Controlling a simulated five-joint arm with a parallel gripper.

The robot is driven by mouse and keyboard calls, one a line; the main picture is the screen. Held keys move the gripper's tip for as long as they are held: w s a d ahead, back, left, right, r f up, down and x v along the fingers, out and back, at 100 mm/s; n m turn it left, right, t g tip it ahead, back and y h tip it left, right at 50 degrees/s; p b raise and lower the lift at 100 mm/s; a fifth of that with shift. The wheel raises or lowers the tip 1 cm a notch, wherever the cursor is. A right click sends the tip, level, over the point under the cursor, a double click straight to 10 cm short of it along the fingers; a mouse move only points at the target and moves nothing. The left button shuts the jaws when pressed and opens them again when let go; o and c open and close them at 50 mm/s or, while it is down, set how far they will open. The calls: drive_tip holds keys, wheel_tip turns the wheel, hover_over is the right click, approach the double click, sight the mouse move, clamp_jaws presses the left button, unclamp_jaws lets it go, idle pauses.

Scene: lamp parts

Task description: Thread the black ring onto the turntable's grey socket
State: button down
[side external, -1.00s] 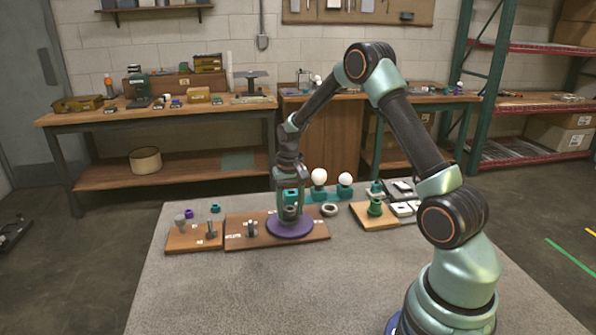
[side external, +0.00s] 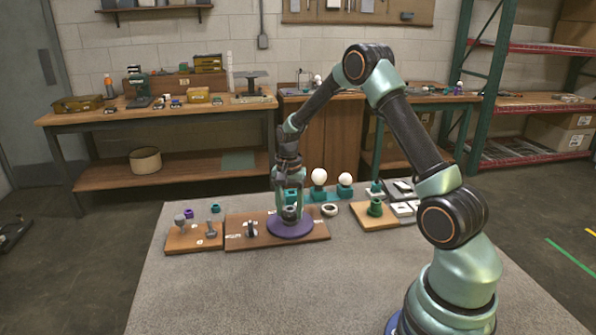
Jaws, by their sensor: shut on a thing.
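The purple turntable (side external: 284,231) sits on the right part of a brown wooden board (side external: 243,240). My gripper (side external: 290,213) points straight down over the turntable's middle. It is shut on a small dark ring (side external: 289,213), seen between the fingers just above the turntable. The grey socket is hidden behind the fingers and the ring, so I cannot tell whether the ring is around it or above it.
A dark grey part (side external: 251,229) stands on the same board, left of the turntable. A smaller board (side external: 187,240) with grey parts is further left. White bulbs (side external: 319,177) in a teal holder stand behind, and a pale ring (side external: 330,209) lies right. A green part (side external: 376,207) stands on another board.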

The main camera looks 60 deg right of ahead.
drive_tip(key=shift+s+f, duration=0.1)
drive_tip(key=shift+f, duration=0.1)
drive_tip(key=m, duration=0.6)
drive_tip(key=shift+m, duration=0.5)
drive_tip(key=m, duration=0.5)
drive_tip(key=shift+f, duration=0.1)
drive_tip(key=shift+w+m, duration=0.2)
drive_tip(key=shift+m, duration=0.7)
drive_tip(key=m, duration=0.4)
drive_tip(key=shift+m, duration=1.4)
